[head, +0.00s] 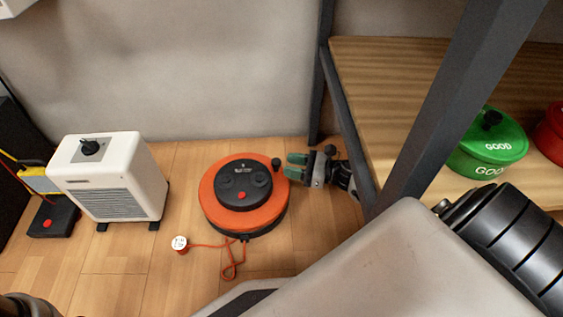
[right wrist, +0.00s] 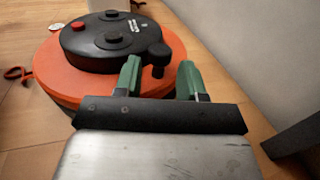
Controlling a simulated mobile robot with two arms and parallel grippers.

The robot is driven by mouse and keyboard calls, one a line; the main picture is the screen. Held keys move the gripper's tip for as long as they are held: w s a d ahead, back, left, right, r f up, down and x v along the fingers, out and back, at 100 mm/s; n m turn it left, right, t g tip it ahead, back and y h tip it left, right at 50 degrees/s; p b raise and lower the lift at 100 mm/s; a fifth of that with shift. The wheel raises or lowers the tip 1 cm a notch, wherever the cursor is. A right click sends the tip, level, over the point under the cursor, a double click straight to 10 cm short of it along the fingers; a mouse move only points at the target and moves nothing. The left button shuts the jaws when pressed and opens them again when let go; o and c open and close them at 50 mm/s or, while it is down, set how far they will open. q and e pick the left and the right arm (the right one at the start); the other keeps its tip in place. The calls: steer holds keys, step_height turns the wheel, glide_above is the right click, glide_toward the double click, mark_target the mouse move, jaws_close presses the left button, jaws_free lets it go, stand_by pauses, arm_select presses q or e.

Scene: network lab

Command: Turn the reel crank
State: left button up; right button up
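The cable reel (head: 217,211) is an orange disc with a black hub, lying flat on the wooden floor by the wall. Its crank knob (head: 276,162) is a small black post near the hub's right rim. My right gripper (head: 293,166) is just right of the knob, with green fingers spread apart. In the right wrist view the black knob (right wrist: 158,54) stands in line with the gap between the open fingers (right wrist: 160,68), at or just beyond their tips; I cannot tell whether they touch it. My left gripper is not in view.
A white heater (head: 120,180) stands left of the reel. An orange cord (head: 230,268) runs from the reel to a white plug (head: 180,243). A wooden shelf with a dark frame (head: 433,105) is close on the right, holding a green pot (head: 487,147).

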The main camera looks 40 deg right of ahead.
steer(key=shift+b+x, duration=0.4)
steer(key=shift+x, duration=1.25)
steer(key=shift+c, duration=0.2)
jaws_close()
